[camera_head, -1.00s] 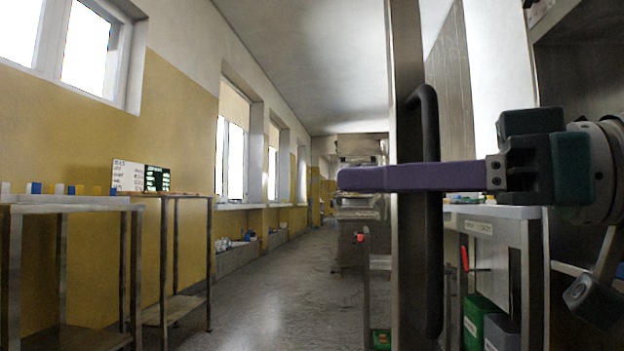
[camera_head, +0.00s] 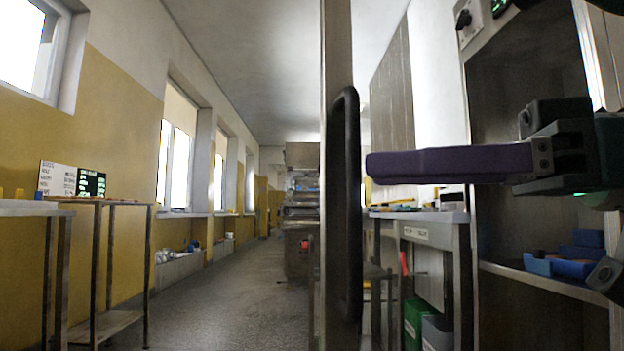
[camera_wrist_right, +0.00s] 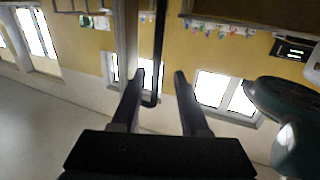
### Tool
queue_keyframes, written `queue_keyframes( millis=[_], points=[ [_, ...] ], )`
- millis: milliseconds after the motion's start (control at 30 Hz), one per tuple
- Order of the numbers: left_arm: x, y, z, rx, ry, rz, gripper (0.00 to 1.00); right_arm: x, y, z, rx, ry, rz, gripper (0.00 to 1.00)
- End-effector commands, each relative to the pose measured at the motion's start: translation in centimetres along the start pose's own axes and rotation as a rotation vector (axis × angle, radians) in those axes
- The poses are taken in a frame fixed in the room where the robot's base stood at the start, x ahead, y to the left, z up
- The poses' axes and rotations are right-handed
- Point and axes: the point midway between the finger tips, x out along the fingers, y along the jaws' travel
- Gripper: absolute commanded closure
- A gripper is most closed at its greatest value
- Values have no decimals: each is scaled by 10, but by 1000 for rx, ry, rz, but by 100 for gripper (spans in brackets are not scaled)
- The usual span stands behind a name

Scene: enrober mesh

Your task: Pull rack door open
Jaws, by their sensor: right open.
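The rack door (camera_head: 335,60) shows nearly edge-on as a tall narrow metal panel in the middle of the head view. Its long black upright handle (camera_head: 348,225) faces right. My right gripper (camera_head: 368,166) comes in from the right, with its purple finger level and its tip just right of the handle, with a slight gap in the picture. In the wrist view my right gripper (camera_wrist_right: 160,78) is open; the handle (camera_wrist_right: 159,40) shows between its two fingers, with nothing gripped. The open rack (camera_head: 520,130) stands at the right. My left gripper is out of view.
Blue bins (camera_head: 565,262) lie on the rack's lower shelf. A metal table (camera_head: 455,217) stands behind the door, with a green bin (camera_head: 416,318) below. Side tables (camera_head: 122,322) line the left wall. The aisle floor (camera_head: 215,305) is clear.

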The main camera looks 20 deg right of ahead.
Motion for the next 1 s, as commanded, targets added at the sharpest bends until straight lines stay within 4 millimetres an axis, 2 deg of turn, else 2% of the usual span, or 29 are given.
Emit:
queue_keyframes(
  millis=[100, 300, 833, 933, 1000],
  points=[
    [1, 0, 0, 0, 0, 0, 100, -14, 0, 0, 3, 2, 1, 55],
    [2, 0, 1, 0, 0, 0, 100, -25, 0, 0, 1, 1, 0, 55],
    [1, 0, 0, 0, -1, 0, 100, -26, 0, -1, 1, -1, 0, 55],
    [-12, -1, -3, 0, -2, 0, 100, -24, 0, -5, 9, -23, 6, 55],
    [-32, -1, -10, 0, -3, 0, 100, -22, 1, -9, 25, -65, 17, 55]
  ],
)
